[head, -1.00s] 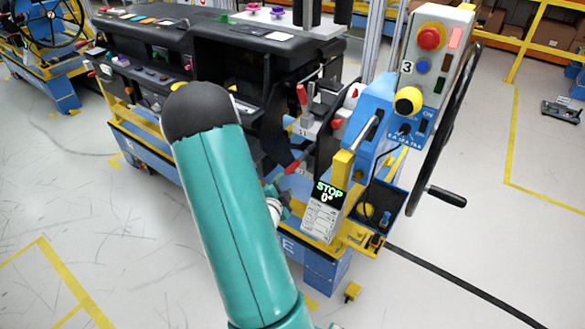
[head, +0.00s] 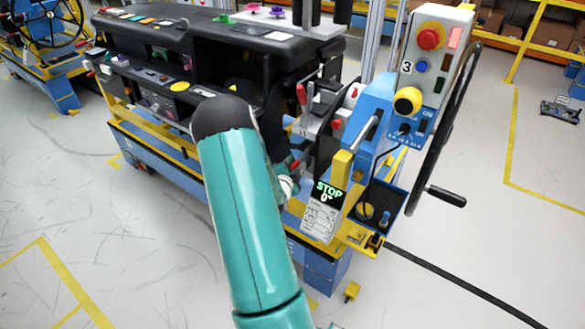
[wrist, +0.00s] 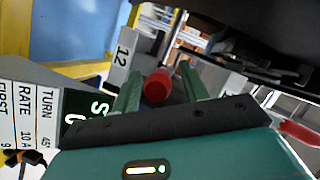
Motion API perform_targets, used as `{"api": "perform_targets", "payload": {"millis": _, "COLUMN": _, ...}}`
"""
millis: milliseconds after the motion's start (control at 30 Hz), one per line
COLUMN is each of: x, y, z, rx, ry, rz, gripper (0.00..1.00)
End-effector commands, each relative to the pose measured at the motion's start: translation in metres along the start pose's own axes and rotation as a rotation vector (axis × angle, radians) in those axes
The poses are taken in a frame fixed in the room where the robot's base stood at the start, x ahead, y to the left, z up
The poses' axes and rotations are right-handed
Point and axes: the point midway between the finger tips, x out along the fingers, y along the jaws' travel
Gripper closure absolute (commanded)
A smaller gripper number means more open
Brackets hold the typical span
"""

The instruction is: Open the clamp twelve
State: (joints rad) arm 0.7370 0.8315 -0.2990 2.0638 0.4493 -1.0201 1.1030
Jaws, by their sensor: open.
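In the wrist view, the clamp marked 12 shows its white number plate (wrist: 122,56) and the round end of a red handle (wrist: 157,86). My gripper (wrist: 159,82) is open, with one green finger on each side of the red handle end. I cannot tell whether either finger touches it. In the head view, a small red piece (head: 296,164) shows just beyond my gripper, whose fingers are mostly hidden there. The rest of the clamp is hidden behind the handle and my arm.
Another red handle (wrist: 300,132) is at the right of the wrist view. An upright red lever (head: 302,94) stands on the module's end. Open floor lies in front.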

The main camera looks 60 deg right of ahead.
Motion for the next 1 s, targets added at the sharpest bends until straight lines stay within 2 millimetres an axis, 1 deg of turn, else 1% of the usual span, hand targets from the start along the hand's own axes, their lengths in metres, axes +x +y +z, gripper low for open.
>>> {"api": "perform_targets", "payload": {"millis": 33, "x": 0.000, "y": 0.000, "z": 0.000, "rx": 0.000, "ry": 0.000, "rz": 0.000, "gripper": 0.58}}
{"api": "perform_targets", "payload": {"millis": 67, "x": 0.000, "y": 0.000, "z": 0.000, "rx": 0.000, "ry": 0.000, "rz": 0.000, "gripper": 0.64}}
{"api": "perform_targets", "payload": {"millis": 100, "x": 0.000, "y": 0.000, "z": 0.000, "rx": 0.000, "ry": 0.000, "rz": 0.000, "gripper": 0.72}}
{"api": "perform_targets", "payload": {"millis": 167, "x": 0.000, "y": 0.000, "z": 0.000, "rx": 0.000, "ry": 0.000, "rz": 0.000, "gripper": 0.83}}
{"api": "perform_targets", "payload": {"millis": 200, "x": 0.000, "y": 0.000, "z": 0.000, "rx": 0.000, "ry": 0.000, "rz": 0.000, "gripper": 0.91}}
{"api": "perform_targets", "payload": {"millis": 233, "x": 0.000, "y": 0.000, "z": 0.000, "rx": 0.000, "ry": 0.000, "rz": 0.000, "gripper": 0.97}}
{"api": "perform_targets", "payload": {"millis": 267, "x": 0.000, "y": 0.000, "z": 0.000, "rx": 0.000, "ry": 0.000, "rz": 0.000, "gripper": 1.00}}
{"api": "perform_targets", "payload": {"millis": 667, "x": -0.001, "y": -0.004, "z": -0.002, "rx": 0.014, "ry": -0.022, "rz": 0.028, "gripper": 1.00}}
{"api": "perform_targets", "payload": {"millis": 867, "x": -0.002, "y": -0.011, "z": -0.007, "rx": 0.048, "ry": -0.076, "rz": 0.104, "gripper": 1.00}}
{"api": "perform_targets", "payload": {"millis": 1000, "x": -0.002, "y": -0.018, "z": -0.013, "rx": 0.083, "ry": -0.134, "rz": 0.185, "gripper": 1.00}}
